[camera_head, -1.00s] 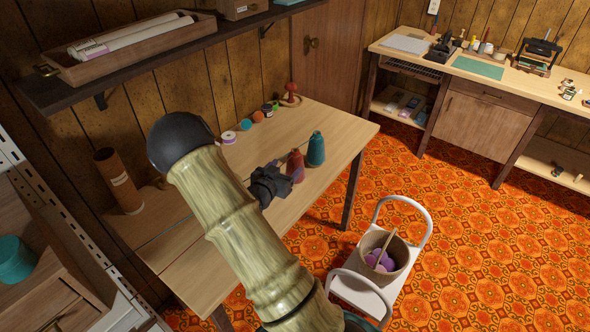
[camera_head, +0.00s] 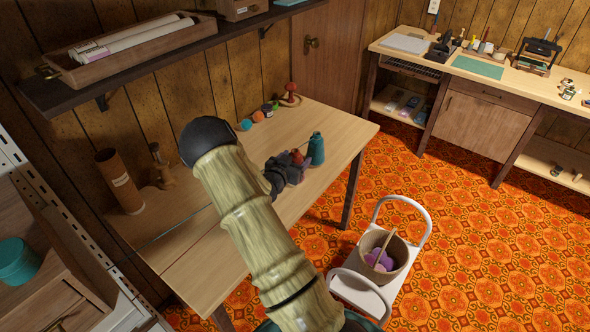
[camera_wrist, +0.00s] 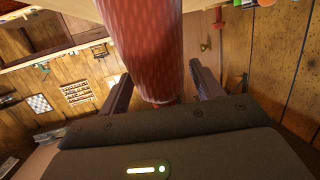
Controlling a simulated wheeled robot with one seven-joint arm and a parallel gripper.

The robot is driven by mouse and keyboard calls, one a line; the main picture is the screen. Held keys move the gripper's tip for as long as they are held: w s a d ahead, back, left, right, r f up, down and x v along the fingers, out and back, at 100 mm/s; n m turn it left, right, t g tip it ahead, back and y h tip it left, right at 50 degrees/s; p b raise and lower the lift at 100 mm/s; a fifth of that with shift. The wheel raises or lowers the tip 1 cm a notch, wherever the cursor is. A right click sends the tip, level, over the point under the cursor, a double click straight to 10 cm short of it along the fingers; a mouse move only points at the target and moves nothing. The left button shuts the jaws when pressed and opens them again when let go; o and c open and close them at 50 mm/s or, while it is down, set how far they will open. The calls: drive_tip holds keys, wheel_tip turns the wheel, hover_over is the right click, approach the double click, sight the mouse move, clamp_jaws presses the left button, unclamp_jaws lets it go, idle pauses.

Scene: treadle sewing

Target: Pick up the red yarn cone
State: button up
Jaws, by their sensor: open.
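The red yarn cone (camera_wrist: 150,45) fills the top middle of the wrist view, between the two fingers of my gripper (camera_wrist: 160,88). The fingers are open on either side of it, and I see a gap at the right finger. In the head view my gripper (camera_head: 284,172) is at the sewing table's right part and hides most of the cone; only a reddish bit of the cone (camera_head: 297,156) shows. A teal yarn cone (camera_head: 316,149) stands right beside it, farther back.
The wooden table (camera_head: 200,270) has free room at its front. Small balls (camera_head: 258,116) and a red mushroom-shaped thing (camera_head: 290,95) stand at its back. A brown tube (camera_head: 119,182) stands at the left. A basket (camera_head: 398,258) sits on a white stool on the floor.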

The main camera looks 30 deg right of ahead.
drive_tip(key=shift+w+d, duration=0.1)
drive_tip(key=shift+d, duration=0.1)
drive_tip(key=shift+c, duration=0.3)
drive_tip(key=c, duration=1.2)
drive_tip(key=shift+c, duration=0.3)
wheel_tip(320, 180, up, 10)
drive_tip(key=shift+f, duration=0.1)
